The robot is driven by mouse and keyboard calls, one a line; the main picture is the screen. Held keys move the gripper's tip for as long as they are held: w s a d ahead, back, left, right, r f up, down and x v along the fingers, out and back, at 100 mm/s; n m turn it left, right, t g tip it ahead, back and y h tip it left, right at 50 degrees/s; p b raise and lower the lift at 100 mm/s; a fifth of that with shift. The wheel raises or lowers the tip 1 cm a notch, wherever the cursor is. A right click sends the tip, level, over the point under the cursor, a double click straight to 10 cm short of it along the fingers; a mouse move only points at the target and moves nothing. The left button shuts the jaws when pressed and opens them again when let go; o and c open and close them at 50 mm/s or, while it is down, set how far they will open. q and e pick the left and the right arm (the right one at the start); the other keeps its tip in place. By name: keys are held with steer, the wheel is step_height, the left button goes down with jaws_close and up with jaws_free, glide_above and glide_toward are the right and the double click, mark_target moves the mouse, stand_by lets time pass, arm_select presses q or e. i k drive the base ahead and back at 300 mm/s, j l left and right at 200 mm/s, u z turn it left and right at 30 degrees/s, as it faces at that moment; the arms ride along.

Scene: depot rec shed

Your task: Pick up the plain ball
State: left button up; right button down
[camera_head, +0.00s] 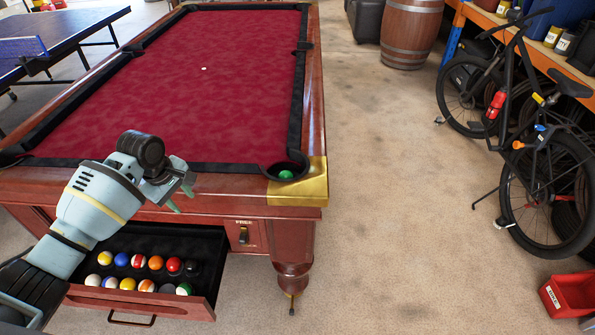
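My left arm comes in from the left, and my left gripper (181,198) hangs over the near rail of the pool table, above the open drawer. Its fingertips are apart and nothing shows between them. Several balls lie in rows in the drawer (197,306), some one-coloured, some striped. One at the left end of the front row looks mostly white (92,280). A green ball (286,174) sits in the near right corner pocket, right of the gripper. A small white ball or spot (204,69) is on the red cloth. I cannot tell which one is the plain ball.
The pool table (200,110) fills the left middle. A blue table-tennis table (50,35) stands at the far left. The floor right of the pool table is clear. A bicycle (540,150), a barrel (409,35) and a red bin (572,295) stand further right.

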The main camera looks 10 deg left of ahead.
mark_target(284, 174)
steer(key=i+l, duration=0.2)
steer(key=l, duration=0.15)
steer(key=i+l+u, duration=0.1)
steer(key=l, duration=0.25)
steer(key=i+l, duration=0.2)
steer(key=l, duration=0.15)
steer(key=i+l+u, duration=0.1)
steer(key=l, duration=0.3)
steer(key=i+l+u, duration=0.1)
steer(key=i+l, duration=0.15)
steer(key=k, duration=0.15)
